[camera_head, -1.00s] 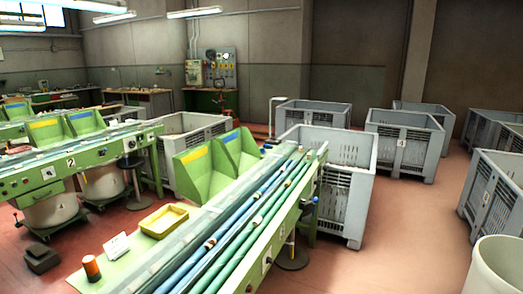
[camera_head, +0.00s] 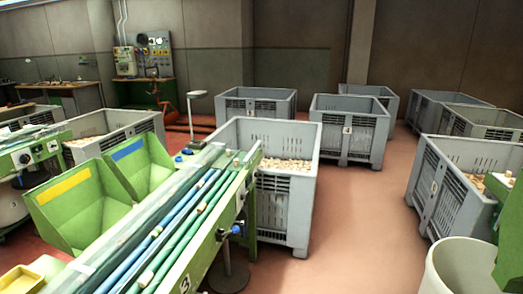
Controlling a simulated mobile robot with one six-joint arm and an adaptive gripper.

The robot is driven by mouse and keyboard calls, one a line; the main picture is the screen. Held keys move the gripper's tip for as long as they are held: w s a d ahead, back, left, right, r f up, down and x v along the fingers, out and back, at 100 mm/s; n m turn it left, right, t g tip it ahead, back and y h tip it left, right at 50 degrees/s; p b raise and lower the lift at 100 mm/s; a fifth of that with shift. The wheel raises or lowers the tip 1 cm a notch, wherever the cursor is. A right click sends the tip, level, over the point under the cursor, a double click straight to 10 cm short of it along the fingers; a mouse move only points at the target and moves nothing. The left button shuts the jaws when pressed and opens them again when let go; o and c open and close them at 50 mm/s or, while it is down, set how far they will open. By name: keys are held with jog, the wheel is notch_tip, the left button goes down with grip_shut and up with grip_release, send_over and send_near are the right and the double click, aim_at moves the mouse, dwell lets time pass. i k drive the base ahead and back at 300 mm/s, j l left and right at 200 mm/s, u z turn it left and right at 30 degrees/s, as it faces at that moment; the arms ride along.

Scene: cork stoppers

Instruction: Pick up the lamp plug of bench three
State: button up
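Bench three (camera_head: 236,190), green with a 3 on its near side, runs from the bottom left to the middle and carries blue and green tubes with several corks. A blue knob or plug (camera_head: 236,229) sticks out of its right side on a dark fitting. Small blue pieces (camera_head: 179,160) lie near its far end. A desk lamp with a pale flat head (camera_head: 197,94) stands beyond that end; its foot is hidden. I cannot tell which blue piece, if any, is the lamp plug. My gripper is not in view.
A grey crate of corks (camera_head: 290,215) stands close to the bench's right side. More crates (camera_head: 347,145) stand behind and at the right (camera_head: 437,200). A pale round bin (camera_head: 450,275) is at the bottom right. Red floor (camera_head: 350,240) is open between.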

aim_at(185, 151)
jog(key=i+l+z, duration=0.1)
jog(key=i, duration=0.9)
jog(key=i+l+z, duration=0.1)
jog(key=i+l, duration=0.15)
jog(key=i, duration=0.75)
jog(key=i+u, duration=0.3)
jog(key=u, duration=0.15)
jog(key=i+u, duration=0.4)
jog(key=i+l+u, duration=0.15)
jog(key=u, duration=0.3)
jog(key=i+l+u, duration=0.25)
jog(key=u, duration=0.15)
jog(key=i+l+u, duration=0.25)
jog(key=u, duration=0.2)
jog(key=i+l+u, duration=0.45)
jog(key=u, duration=0.25)
jog(key=i+l+u, duration=0.1)
jog(key=l+u, duration=0.25)
jog(key=l, duration=0.1)
